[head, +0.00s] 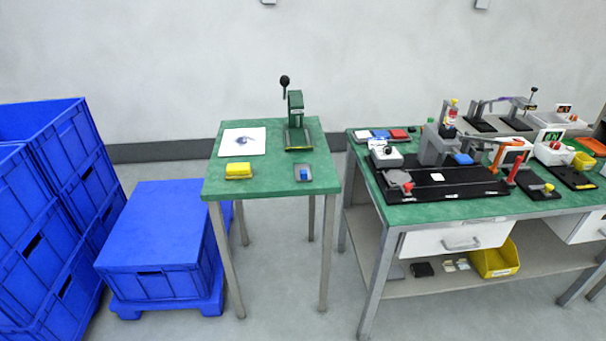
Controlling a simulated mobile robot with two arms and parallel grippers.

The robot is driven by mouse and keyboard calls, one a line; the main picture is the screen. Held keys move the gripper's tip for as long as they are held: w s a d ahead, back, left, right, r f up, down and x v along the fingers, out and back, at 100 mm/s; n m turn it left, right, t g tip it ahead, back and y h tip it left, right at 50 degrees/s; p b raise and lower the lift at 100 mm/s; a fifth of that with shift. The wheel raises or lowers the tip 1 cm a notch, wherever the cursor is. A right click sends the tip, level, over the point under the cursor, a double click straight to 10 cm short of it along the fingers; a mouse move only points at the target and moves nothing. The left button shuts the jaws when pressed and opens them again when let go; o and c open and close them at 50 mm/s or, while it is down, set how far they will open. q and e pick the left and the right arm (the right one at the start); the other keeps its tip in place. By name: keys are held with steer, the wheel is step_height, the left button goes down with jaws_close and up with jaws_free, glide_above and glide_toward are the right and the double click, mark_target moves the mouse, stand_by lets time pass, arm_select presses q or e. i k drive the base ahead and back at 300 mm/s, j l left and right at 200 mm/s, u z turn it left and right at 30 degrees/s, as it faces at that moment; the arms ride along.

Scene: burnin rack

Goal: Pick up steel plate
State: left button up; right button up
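No plainly steel plate can be made out in the head view. A flat, pale, square sheet or plate (232,149) with a dark eye-like mark lies at the back left of the small green-topped table (268,178); I cannot tell whether it is steel. A small grey plate or tray (304,179) with a blue piece on it lies at the front right of that table. A green press (296,118) with a black knob stands at the back right. A yellow block (238,170) lies at the front left. Neither of my grippers is in view.
Blue crates (80,170) are stacked at the left, and a lidded blue crate (155,240) stands beside the small table. A larger green workbench (450,212) with fixtures and drawers is at the right. Grey floor is free in front and between the tables.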

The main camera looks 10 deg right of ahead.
mark_target(302, 172)
steer(key=i+l+u, duration=0.25)
steer(key=l+u, duration=0.25)
steer(key=l, duration=0.2)
steer(key=l+u, duration=0.25)
steer(key=l, duration=0.15)
